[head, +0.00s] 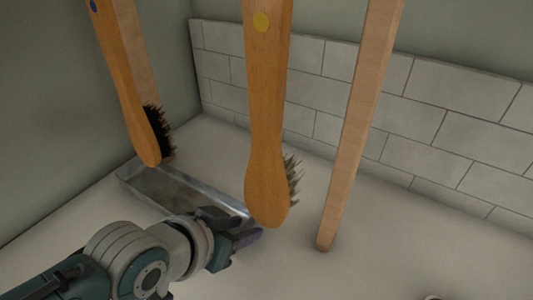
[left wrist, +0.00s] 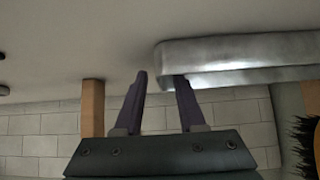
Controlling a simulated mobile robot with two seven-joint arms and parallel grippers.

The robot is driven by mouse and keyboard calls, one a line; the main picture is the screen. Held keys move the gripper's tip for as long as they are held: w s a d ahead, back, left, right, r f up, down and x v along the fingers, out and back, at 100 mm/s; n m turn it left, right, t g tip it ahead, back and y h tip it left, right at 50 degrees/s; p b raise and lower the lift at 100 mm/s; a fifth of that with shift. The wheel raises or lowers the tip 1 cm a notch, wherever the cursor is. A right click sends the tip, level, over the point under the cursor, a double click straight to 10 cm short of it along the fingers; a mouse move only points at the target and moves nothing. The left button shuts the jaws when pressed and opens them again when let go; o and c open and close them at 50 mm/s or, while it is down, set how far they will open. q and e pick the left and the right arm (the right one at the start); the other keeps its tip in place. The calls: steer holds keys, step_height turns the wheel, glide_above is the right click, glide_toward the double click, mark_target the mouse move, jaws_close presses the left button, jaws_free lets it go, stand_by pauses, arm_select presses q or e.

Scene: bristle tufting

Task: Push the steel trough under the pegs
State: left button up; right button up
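The steel trough (head: 150,190) lies on the pale counter below the hanging brushes, with its right end partly hidden by my left gripper and the middle brush. My left gripper (head: 250,228) is at that right end, low over the counter. In the left wrist view its fingers (left wrist: 161,82) are apart with nothing between them. One fingertip overlaps the end of the trough (left wrist: 240,50); I cannot tell whether they touch. The pegs are not in view. My right gripper is not in view.
A dark-bristled wooden brush (head: 125,70) hangs over the trough. A second brush (head: 267,120) with pale bristles hangs by my left gripper. A plain wooden bar (head: 360,130) hangs to the right. A tiled wall (head: 440,130) stands behind. The counter at right (head: 390,240) is mostly clear.

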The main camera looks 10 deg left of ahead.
arm_select(q)
steer(key=shift+c, duration=0.3)
jaws_close()
stand_by(1.2)
